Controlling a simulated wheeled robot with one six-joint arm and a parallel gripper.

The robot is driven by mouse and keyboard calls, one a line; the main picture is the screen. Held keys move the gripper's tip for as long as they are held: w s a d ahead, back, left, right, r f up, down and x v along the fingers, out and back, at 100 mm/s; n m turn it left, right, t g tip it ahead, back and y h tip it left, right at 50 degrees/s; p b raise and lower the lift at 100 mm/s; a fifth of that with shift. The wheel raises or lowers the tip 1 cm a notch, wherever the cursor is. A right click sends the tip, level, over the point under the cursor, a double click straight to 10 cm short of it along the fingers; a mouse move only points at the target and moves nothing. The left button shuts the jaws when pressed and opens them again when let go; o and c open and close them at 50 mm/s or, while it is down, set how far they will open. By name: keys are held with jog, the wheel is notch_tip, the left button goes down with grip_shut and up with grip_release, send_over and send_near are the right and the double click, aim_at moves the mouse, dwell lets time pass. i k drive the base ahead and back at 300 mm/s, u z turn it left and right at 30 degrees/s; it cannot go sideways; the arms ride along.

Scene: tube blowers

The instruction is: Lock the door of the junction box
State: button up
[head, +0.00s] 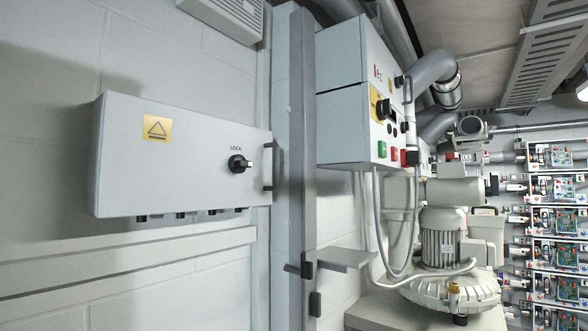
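The junction box (180,190) is a light grey wall box in the head view, on the left. Its front door looks shut, with no gap that I can make out. A yellow warning label (157,129) sits on the upper left of the door. A black rotary lock knob (239,164) sits near the right side under the word LOCK, its lever lying roughly sideways. Several black fittings show along the underside. My gripper cannot be made out in this view.
A grey upright post (296,150) with dark fittings stands right of the box. Beyond it is a control cabinet (343,125) with a black knob and green and red buttons. A blower (441,240) and pipes fill the right. The wall left below the box is clear except for a rail.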

aim_at(238, 164)
jog(key=z, duration=0.95)
jog(key=i, duration=0.95)
jog(key=u, duration=3.1)
